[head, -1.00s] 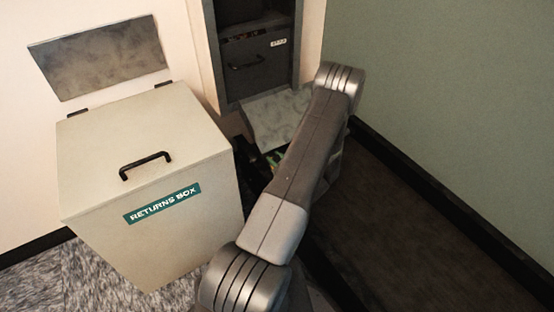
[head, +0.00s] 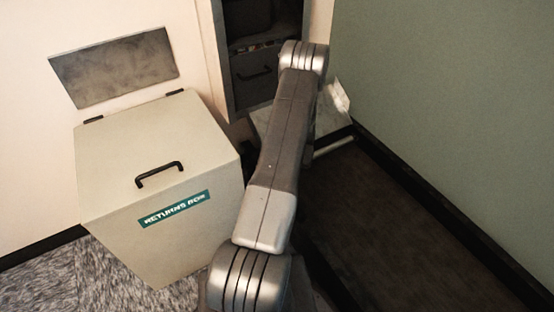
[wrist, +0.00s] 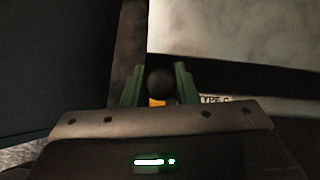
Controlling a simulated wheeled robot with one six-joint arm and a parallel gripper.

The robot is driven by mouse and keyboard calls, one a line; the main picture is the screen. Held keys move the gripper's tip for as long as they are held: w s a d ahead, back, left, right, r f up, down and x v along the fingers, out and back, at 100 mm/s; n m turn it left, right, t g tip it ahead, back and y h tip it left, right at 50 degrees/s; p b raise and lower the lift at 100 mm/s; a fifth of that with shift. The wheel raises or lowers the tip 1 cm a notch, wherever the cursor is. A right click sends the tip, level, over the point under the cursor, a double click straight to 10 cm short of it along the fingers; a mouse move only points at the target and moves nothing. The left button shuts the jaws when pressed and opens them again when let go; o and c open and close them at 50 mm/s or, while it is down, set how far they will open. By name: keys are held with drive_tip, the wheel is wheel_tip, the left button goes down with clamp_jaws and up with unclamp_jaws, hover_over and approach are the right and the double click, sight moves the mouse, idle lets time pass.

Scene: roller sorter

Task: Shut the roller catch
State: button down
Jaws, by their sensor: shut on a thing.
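My gripper (wrist: 157,85) shows in the wrist view with two green fingers, one on each side of a dark round knob (wrist: 160,82). It is shut on this knob. A small orange piece shows just below the knob. The knob seems to belong to the roller catch, but the rest of the catch is hidden or too dark to tell. A pale strip (wrist: 270,105) lettered "TYPE C" lies to the right of the fingers. In the head view my arm hides the gripper and the knob.
A cream returns box (head: 110,190) with a black handle (head: 160,174) stands at the left. A grey cabinet (head: 255,95) with a dark drawer is at the back. A pale panel (head: 340,95) sits beside my arm, near the green wall (head: 450,100). Dark floor is clear at the right.

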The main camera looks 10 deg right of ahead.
idle(0.3)
drive_tip(key=c, duration=1.1)
unclamp_jaws()
drive_tip(key=shift+c, duration=0.2)
drive_tip(key=p+v, duration=0.2)
drive_tip(key=v, duration=1.1)
drive_tip(key=shift+s+r, duration=0.2)
drive_tip(key=shift+r, duration=0.1)
drive_tip(key=shift+d, duration=0.1)
drive_tip(key=b+x, duration=0.2)
drive_tip(key=x, duration=1.2)
drive_tip(key=shift+f, duration=0.1)
drive_tip(key=shift+s+d, duration=0.1)
